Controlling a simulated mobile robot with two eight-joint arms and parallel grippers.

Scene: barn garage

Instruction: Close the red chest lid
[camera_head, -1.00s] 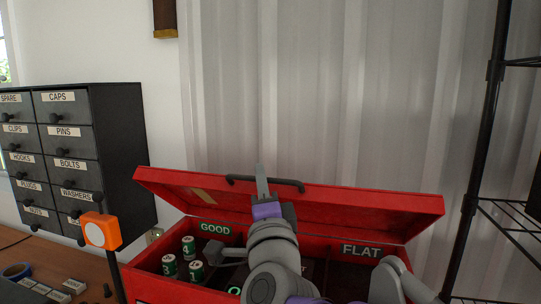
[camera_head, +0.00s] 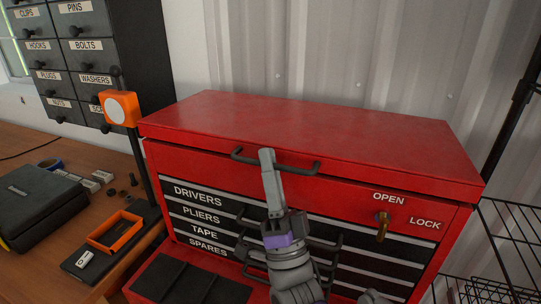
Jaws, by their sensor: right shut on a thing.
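The red chest lid (camera_head: 300,122) is down over the chest body (camera_head: 240,170), its top nearly level. Whether it is fully seated along the front seam I cannot tell. The lid's dark bar handle (camera_head: 305,169) runs along the front edge. My right gripper (camera_head: 267,157) is shut on this handle near its middle, reaching up from below. The inside of the chest is hidden under the lid. A brass key or latch (camera_head: 382,226) sits between the OPEN and LOCK labels at the front right. My left gripper is not in view.
Labelled drawers such as DRIVERS (camera_head: 198,193) are on the chest front. A wooden bench (camera_head: 35,270) at left holds an orange tray (camera_head: 115,232), a dark case (camera_head: 38,199) and small parts. An orange-headed stand (camera_head: 120,108) is close to the chest's left side. Wire shelving (camera_head: 510,225) stands at right.

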